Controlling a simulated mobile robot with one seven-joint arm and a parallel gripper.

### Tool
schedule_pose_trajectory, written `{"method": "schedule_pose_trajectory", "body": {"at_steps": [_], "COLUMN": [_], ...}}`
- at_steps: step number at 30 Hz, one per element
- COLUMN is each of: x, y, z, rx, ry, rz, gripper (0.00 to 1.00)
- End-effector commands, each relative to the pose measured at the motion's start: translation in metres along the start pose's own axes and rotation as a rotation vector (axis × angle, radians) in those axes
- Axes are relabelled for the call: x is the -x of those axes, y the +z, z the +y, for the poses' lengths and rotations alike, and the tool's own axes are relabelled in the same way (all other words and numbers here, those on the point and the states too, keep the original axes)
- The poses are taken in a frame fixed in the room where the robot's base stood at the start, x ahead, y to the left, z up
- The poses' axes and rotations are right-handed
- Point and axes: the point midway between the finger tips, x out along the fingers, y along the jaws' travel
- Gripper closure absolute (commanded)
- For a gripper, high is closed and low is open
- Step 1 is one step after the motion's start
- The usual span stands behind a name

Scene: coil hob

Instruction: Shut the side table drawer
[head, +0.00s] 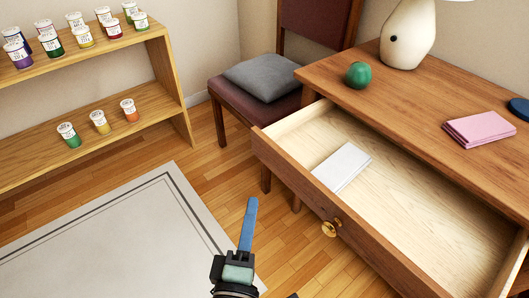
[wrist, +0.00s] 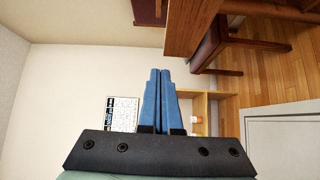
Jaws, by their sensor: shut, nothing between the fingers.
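The side table (head: 430,95) stands at the right in the head view, with its wooden drawer (head: 295,180) pulled well out. The drawer has a round brass knob (head: 329,229) on its front, and a white booklet (head: 342,166) lies inside it. My gripper (head: 252,200) is in front of the drawer, to the left of the knob and apart from it. In the wrist view my gripper's two blue fingers (wrist: 158,75) are together with nothing between them. The wrist view shows a wooden edge at upper right, but the drawer's opening and knob are not visible there.
A chair (head: 278,110) with a grey cushion (head: 262,77) stands behind the drawer. A green ball (head: 358,75), a lamp (head: 408,35) and a pink book (head: 479,129) are on the tabletop. A shelf (head: 110,125) with small tubs stands left. A rug (head: 120,240) covers open floor.

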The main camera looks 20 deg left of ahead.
Motion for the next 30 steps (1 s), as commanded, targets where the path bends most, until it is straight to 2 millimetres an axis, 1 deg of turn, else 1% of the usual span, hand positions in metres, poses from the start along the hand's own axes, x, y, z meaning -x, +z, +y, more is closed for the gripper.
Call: {"method": "schedule_pose_trajectory", "body": {"at_steps": [1, 3, 5, 8, 25, 30], "x": [0.004, 0.004, 0.001, -0.009, -0.099, -0.111], "y": [-0.003, -0.004, -0.004, -0.004, -0.004, 0.012], "z": [-0.005, -0.009, -0.009, -0.009, -0.011, -0.010], "rx": [0.021, 0.038, 0.041, 0.039, 0.035, 0.034], "ry": [-0.015, -0.020, -0.019, -0.016, -0.016, -0.018], "rz": [0.005, 0.009, 0.010, 0.011, 0.009, 0.007], "gripper": [1.00, 1.00, 1.00, 1.00, 1.00, 1.00]}}
